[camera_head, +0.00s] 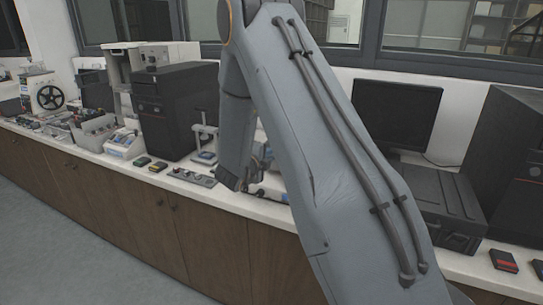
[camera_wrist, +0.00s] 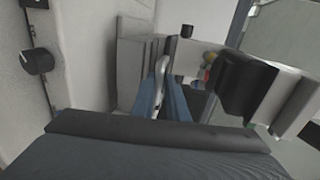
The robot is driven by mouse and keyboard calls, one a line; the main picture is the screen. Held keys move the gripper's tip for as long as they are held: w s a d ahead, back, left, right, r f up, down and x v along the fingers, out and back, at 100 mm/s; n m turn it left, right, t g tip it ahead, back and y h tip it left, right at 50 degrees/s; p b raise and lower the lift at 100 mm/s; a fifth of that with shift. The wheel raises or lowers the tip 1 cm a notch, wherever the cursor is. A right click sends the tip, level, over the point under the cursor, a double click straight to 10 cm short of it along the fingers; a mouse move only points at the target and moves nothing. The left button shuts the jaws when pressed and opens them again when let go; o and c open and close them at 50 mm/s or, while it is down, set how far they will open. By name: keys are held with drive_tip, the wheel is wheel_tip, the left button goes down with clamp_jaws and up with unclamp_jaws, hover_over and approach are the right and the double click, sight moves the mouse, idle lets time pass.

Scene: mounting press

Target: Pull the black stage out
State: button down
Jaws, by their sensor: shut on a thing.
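In the wrist view my gripper (camera_wrist: 160,88) has its blue fingers close together, shut on a narrow light grey piece (camera_wrist: 161,72) between them. I cannot tell how this piece joins the rest. A black block (camera_wrist: 245,85), which may be the black stage, sits to the right of the fingers, against a pale grey body. The fingers reach in beside grey panels of the press (camera_wrist: 130,60). In the head view my arm crosses the middle and hides most of the place where the gripper works.
A white wall with a black knob (camera_wrist: 38,60) stands close on the left in the wrist view. In the head view a black computer tower (camera_head: 177,110) stands left of my arm on the white counter. A monitor (camera_head: 396,110) and a black case (camera_head: 445,205) stand right.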

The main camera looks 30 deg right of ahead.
drive_tip(key=f+v, duration=0.1)
drive_tip(key=v, duration=0.7)
drive_tip(key=shift+s+a+f+b, duration=0.25)
drive_tip(key=shift+f+b, duration=0.15)
drive_tip(key=shift+f, duration=0.25)
drive_tip(key=c, duration=1.9)
unclamp_jaws()
drive_tip(key=shift+o, duration=0.3)
drive_tip(key=shift+w+r, duration=0.1)
drive_tip(key=b+v, duration=0.2)
drive_tip(key=v, duration=0.5)
drive_tip(key=shift+s+a, duration=0.25)
drive_tip(key=shift+r, duration=0.1)
